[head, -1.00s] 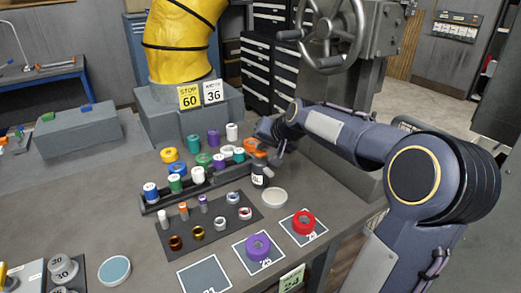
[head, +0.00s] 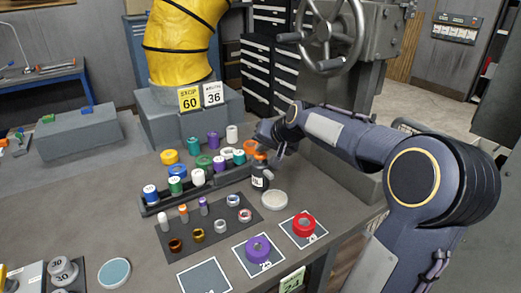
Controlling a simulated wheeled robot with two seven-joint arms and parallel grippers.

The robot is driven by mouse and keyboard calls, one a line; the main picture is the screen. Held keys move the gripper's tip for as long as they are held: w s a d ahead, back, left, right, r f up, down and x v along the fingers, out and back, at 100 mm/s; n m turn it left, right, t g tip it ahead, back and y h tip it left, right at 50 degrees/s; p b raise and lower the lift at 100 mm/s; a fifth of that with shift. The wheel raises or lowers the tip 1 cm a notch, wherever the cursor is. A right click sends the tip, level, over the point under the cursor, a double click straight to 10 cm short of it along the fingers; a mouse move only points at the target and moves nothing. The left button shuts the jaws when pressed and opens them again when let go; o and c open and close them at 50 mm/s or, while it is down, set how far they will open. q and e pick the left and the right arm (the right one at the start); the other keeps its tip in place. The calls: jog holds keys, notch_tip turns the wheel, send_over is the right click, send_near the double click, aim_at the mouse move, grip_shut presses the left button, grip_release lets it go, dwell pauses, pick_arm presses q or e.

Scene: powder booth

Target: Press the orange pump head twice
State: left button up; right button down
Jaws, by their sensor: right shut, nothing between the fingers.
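The orange pump head (head: 259,156) sits on top of a small dark bottle (head: 257,182) with a white label, at the right end of the dark rack. My right gripper (head: 270,149) is at the pump head, coming in from the right and above. Its fingers are shut with nothing between them. The fingertips are small and partly hidden, so I cannot tell whether they touch the head. My left gripper is not in view.
A dark rack (head: 152,207) with several coloured spools stands left of the bottle. A dark mat (head: 215,222) holds small parts in front. A round pale dish (head: 274,200) is just right of the bottle. Purple (head: 257,248) and red (head: 303,225) rolls lie on marked squares.

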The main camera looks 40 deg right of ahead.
aim_at(263, 155)
jog(key=shift+r+p, duration=0.65)
jog(key=shift+r, duration=0.45)
notch_tip(263, 155, up, 5)
jog(key=p, duration=0.4)
dwell(2.1)
